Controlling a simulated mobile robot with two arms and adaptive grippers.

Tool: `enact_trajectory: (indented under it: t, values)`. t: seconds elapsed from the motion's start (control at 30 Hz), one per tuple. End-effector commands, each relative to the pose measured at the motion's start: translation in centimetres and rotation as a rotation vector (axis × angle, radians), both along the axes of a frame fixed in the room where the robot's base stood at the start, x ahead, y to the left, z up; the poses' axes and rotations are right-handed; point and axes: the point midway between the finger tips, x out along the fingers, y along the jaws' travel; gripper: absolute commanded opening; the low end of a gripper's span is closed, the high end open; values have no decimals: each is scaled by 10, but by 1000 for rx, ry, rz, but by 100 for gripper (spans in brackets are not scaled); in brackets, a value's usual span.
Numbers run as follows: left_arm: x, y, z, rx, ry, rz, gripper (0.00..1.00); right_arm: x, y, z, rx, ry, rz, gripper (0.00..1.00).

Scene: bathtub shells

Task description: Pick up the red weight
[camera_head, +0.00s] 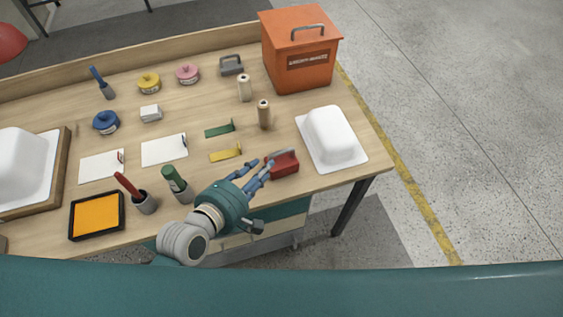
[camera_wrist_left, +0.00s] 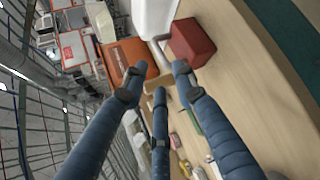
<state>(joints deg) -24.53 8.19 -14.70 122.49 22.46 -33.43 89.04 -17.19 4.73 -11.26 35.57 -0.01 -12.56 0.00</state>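The red weight (camera_head: 283,163) is a small red block with a handle on top, near the front edge of the wooden table, left of the white shell at the right. In the left wrist view the red weight (camera_wrist_left: 192,42) lies just beyond the fingertips, its handle (camera_wrist_left: 155,55) close to the gap between them. My left gripper (camera_head: 257,170) reaches in from the front left with its blue fingers spread and its tips at the weight's left side. I cannot tell whether a finger touches it. My right gripper is in neither view.
A white shell on a white sheet (camera_head: 355,158) stands right of the weight, and an orange bin (camera_head: 300,70) behind. Green (camera_head: 219,129) and yellow (camera_head: 226,154) tools lie left of the weight. A green bottle (camera_head: 175,182) and a brush cup (camera_head: 145,203) stand near my arm.

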Motion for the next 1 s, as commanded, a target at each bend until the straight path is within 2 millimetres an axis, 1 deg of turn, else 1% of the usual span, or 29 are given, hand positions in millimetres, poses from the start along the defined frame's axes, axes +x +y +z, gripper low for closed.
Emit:
enact_trajectory:
  t: [0.1,0.33,0.57,0.73,0.83,1.0]
  values:
    - [12,-7,0,-55,4,22,28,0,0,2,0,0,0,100]
    - [41,-23,-14,-55,4,24,28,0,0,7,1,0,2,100]
    - [54,-30,-21,-51,5,22,28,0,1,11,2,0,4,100]
    - [74,-38,-32,-49,4,21,28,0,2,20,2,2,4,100]
    - [84,-44,-39,-51,6,22,28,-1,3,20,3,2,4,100]
    - [89,-48,-42,-52,4,23,28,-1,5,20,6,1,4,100]
